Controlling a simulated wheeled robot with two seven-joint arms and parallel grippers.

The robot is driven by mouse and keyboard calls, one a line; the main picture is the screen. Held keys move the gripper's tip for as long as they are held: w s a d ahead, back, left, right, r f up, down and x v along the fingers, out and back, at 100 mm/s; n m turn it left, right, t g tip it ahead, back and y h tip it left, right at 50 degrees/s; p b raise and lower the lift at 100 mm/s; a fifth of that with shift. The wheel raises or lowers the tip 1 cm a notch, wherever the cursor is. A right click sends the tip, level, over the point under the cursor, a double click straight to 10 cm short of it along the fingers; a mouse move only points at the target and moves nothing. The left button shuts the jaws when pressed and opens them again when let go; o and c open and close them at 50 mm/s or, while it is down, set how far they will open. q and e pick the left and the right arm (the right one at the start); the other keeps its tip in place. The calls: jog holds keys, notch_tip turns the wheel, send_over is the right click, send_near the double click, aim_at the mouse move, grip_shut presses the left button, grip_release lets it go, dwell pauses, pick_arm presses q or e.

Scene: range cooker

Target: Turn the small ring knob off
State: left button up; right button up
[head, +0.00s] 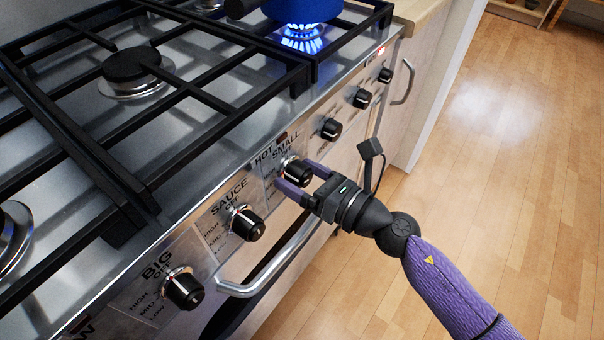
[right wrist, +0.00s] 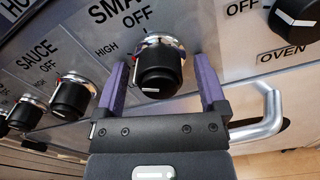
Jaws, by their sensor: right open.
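The small ring knob (head: 298,172) is a black knob on a silver collar under the SMALL label on the cooker's front panel. In the right wrist view the same knob (right wrist: 158,72) has OFF printed above it, and a small white mark shows low on its face; I cannot tell its exact setting. My right gripper (head: 293,177) is open, with one purple finger on either side of the knob. In the right wrist view a gap shows between each finger and the knob. My left gripper is not in view.
A blue pot (head: 301,9) stands over a lit blue flame (head: 302,40) at the back right. The SAUCE knob (head: 247,224) and OVEN knob (right wrist: 296,19) flank the small knob. A metal door handle (head: 268,272) runs below the panel. Wooden floor lies open to the right.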

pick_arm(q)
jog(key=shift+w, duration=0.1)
pick_arm(e)
jog(key=shift+c, duration=1.7)
jog(key=c, duration=0.7)
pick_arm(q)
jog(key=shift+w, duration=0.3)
